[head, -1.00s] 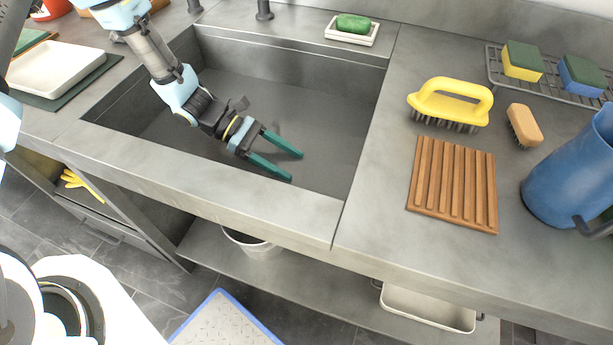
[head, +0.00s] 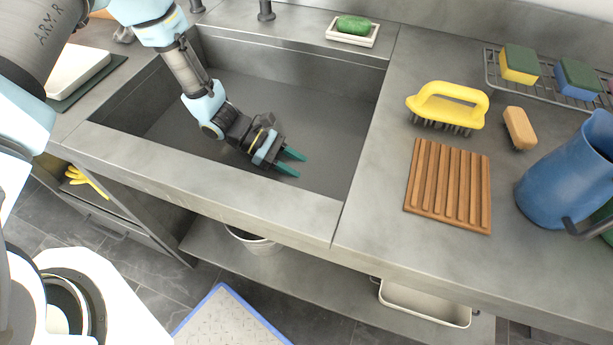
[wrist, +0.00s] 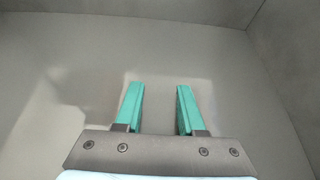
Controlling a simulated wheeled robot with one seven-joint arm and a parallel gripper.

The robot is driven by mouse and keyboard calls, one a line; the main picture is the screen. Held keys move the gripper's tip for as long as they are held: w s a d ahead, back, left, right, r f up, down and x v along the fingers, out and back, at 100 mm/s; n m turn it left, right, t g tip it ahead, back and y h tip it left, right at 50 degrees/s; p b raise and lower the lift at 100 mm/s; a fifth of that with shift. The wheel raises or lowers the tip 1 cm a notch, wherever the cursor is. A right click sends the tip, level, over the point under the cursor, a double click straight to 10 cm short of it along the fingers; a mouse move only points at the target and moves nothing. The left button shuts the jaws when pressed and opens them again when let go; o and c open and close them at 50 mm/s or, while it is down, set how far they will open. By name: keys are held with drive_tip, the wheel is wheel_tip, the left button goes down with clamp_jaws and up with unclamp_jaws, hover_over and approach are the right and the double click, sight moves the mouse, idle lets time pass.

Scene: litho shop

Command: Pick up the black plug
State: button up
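I cannot make out the black plug in either view now. My gripper (head: 301,166) is inside the grey sink (head: 345,135), pointing right and down toward the sink floor. Its two green fingers are apart, with nothing visible between them. The wrist view shows the same open gripper (wrist: 159,90) over bare grey sink surface. My arm and gripper cover part of the sink floor in the head view.
Sink walls surround my gripper. Right of the sink are a wooden slatted board (head: 449,187), a yellow brush (head: 447,105), a small wooden brush (head: 519,128) and a blue jug (head: 565,175). Green soap (head: 354,25) sits in a white dish behind.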

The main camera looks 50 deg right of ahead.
clamp_jaws()
drive_tip(key=shift+r, duration=0.15)
